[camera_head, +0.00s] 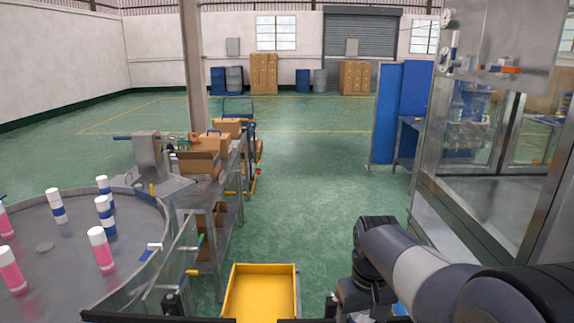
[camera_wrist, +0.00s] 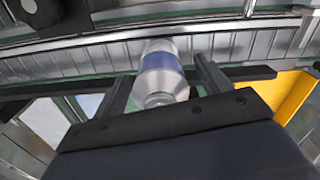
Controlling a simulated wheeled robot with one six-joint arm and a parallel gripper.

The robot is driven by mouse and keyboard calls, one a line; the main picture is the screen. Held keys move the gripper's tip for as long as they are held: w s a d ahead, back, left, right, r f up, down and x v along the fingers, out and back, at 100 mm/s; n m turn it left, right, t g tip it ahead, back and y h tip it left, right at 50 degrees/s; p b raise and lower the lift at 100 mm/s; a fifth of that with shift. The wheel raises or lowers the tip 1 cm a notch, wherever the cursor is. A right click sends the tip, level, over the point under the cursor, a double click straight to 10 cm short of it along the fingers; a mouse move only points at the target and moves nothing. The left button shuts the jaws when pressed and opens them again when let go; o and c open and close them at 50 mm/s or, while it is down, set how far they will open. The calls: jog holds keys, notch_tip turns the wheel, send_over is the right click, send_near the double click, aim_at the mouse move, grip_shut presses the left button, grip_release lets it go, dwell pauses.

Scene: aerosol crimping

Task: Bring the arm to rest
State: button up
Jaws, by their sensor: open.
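My arm (camera_head: 430,270) reaches in from the lower right in the head view, bent low beside the yellow tray; the gripper itself cannot be made out there. In the wrist view my gripper (camera_wrist: 164,78) is open, with one finger on each side of a silver can with a blue band (camera_wrist: 162,62). Gaps show between the fingers and the can. I cannot tell how far the can is from the fingertips in depth.
A ribbed metal strip (camera_wrist: 220,46) runs behind the can. A yellow tray (camera_head: 262,292) sits at the bottom centre. A round table (camera_head: 45,275) with several capped cans stands left, beside a metal bench (camera_head: 225,175). A glazed machine (camera_head: 480,190) stands right. The middle floor is clear.

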notch_tip(320, 180, up, 11)
jog(key=shift+f, duration=0.1)
notch_tip(320, 180, down, 11)
jog(key=shift+r, duration=0.1)
notch_tip(320, 180, up, 12)
jog(key=p, duration=0.9)
jog(key=shift+w+r+p, duration=0.1)
jog(key=shift+r+p, duration=0.15)
jog(key=shift+p, duration=0.15)
jog(key=shift+r, duration=0.85)
